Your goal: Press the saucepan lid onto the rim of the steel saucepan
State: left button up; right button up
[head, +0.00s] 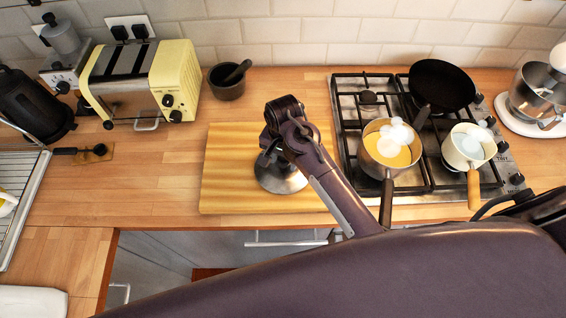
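The saucepan lid (284,181), a round shiny metal disc, shows at the wooden board, partly hidden under my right gripper. The steel saucepan (371,152) is on the hob's front left, open, with yellow contents, white steam above it and a dark handle toward the front. My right gripper (266,158) is directly over the lid, its fingers mostly hidden by its own body. I cannot tell whether it is shut on the lid's knob or whether the lid touches the board. My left gripper is not in view.
The wooden board (228,150) lies left of the gas hob (347,101). A cream pan (469,163) with a wooden handle and a black frying pan (442,84) share the hob. A mortar (226,88), a yellow toaster (174,72) and a stand mixer (530,95) stand around.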

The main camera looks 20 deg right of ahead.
jog(key=c, duration=0.6)
jog(key=shift+r+p, duration=0.6)
jog(key=shift+r, duration=1.9)
